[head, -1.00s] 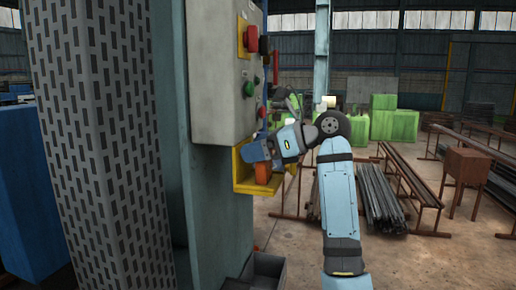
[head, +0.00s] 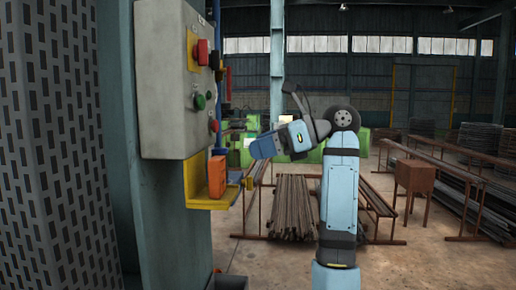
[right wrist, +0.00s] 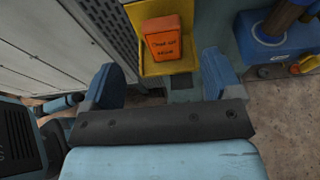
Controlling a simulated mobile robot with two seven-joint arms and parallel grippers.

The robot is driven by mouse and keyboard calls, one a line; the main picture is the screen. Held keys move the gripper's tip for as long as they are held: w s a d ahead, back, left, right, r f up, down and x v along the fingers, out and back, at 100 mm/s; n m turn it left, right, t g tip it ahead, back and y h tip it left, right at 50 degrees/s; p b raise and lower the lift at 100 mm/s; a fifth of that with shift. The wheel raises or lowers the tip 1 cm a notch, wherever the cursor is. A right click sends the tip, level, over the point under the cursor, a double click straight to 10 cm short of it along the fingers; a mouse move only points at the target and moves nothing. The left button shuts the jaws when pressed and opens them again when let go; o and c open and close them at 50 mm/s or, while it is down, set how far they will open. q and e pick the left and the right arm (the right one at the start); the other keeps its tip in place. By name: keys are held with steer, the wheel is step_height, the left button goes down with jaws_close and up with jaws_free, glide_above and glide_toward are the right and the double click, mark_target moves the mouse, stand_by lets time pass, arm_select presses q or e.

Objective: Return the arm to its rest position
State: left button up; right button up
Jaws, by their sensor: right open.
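My right arm (head: 339,190) stands up in the middle of the head view, bent at the elbow, with its forearm reaching left. My right gripper (head: 250,152) points left toward the yellow bracket and is clear of it. In the right wrist view the right gripper (right wrist: 160,90) shows two blue fingers wide apart with nothing between them. An orange block with dark lettering (right wrist: 163,40) sits in the yellow bracket (right wrist: 148,66) beyond the fingers. The orange block (head: 217,176) also shows in the head view. My left gripper is not in view.
A grey control box (head: 172,80) with red and green buttons is on the teal column (head: 165,215) at left. A perforated grey panel (head: 60,140) stands nearer.

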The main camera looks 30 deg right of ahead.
steer(key=s+a+f+n+h, duration=0.1)
steer(key=s+f+n+h, duration=0.15)
steer(key=f, duration=0.95)
steer(key=s+f+n+g+h, duration=0.15)
steer(key=f+n, duration=0.25)
steer(key=f, duration=0.7)
steer(key=s+a+f+n+h, duration=0.1)
steer(key=s+f+n+h, duration=0.2)
steer(key=f, duration=0.9)
steer(key=s+f+n+g+h, duration=0.1)
steer(key=s+f+n+h, duration=0.1)
steer(key=s+f+n, duration=0.55)
steer(key=s+f+n+g+h, duration=0.1)
steer(key=s+f+n, duration=0.35)
steer(key=s, duration=0.65)
steer(key=s+f+n+g+h, duration=0.1)
steer(key=s+f+n+h, duration=0.1)
steer(key=s+f+n, duration=0.6)
steer(key=w+a+f+m+t+y, duration=0.1)
steer(key=w+a+f+t, duration=0.1)
steer(key=f, duration=0.4)
steer(key=w+a+f+t+y, duration=0.1)
steer(key=w+a+f+t, duration=0.2)
steer(key=a+f+t, duration=0.1)
step_height(320, 180, down, 2)
steer(key=shift+a+f+m+t+y, duration=0.15)
steer(key=shift+a+m+t+y, duration=0.2)
steer(key=shift+t, duration=0.2)
